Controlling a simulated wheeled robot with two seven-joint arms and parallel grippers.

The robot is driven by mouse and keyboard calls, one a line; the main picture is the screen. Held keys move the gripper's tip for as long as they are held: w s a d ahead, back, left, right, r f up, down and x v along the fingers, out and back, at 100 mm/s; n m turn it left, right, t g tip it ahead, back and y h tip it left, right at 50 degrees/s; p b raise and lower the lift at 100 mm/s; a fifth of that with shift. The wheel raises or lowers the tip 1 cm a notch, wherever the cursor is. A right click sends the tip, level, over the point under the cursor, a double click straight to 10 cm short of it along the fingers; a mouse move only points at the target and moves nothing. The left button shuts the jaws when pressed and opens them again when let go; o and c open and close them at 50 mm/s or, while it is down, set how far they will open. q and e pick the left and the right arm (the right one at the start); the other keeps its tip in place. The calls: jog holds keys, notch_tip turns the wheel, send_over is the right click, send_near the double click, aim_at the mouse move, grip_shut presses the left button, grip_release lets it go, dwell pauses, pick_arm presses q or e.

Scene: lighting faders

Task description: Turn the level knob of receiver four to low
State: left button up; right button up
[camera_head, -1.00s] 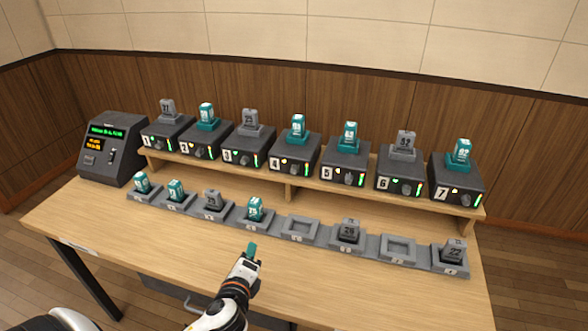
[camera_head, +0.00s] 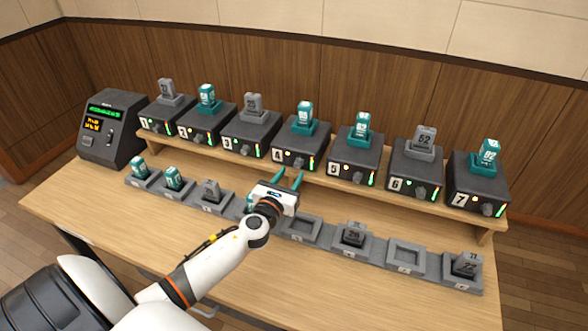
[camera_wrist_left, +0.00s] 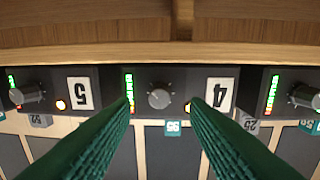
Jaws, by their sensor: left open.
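Receiver four (camera_head: 303,146) is a dark box on the shelf, marked 4, with a teal handset standing on top. Its level knob (camera_wrist_left: 158,97) is a small round grey knob. In the wrist view it sits between an orange light and a green-lit level bar (camera_wrist_left: 128,88). My left gripper (camera_head: 288,180) is open, with green fingers pointing at the front of receiver four. In the wrist view its two fingers (camera_wrist_left: 160,120) lie either side of the knob. I see no contact with it. My right gripper is not in view.
Receivers three (camera_head: 250,133) and five (camera_head: 354,165) stand close on either side. A row of grey charging cradles (camera_head: 300,228), some empty, runs along the table below my gripper. A dark console (camera_head: 110,128) stands at the far left.

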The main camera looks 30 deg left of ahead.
aim_at(298, 164)
pick_arm(q)
jog(key=shift+w+a, duration=0.15)
jog(key=shift+w, duration=1.15)
jog(key=shift+w+a, duration=0.1)
jog(key=shift+w, duration=0.05)
jog(key=shift+c, duration=0.2)
grip_shut()
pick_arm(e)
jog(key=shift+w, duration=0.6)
pick_arm(q)
jog(key=shift+n, duration=0.3)
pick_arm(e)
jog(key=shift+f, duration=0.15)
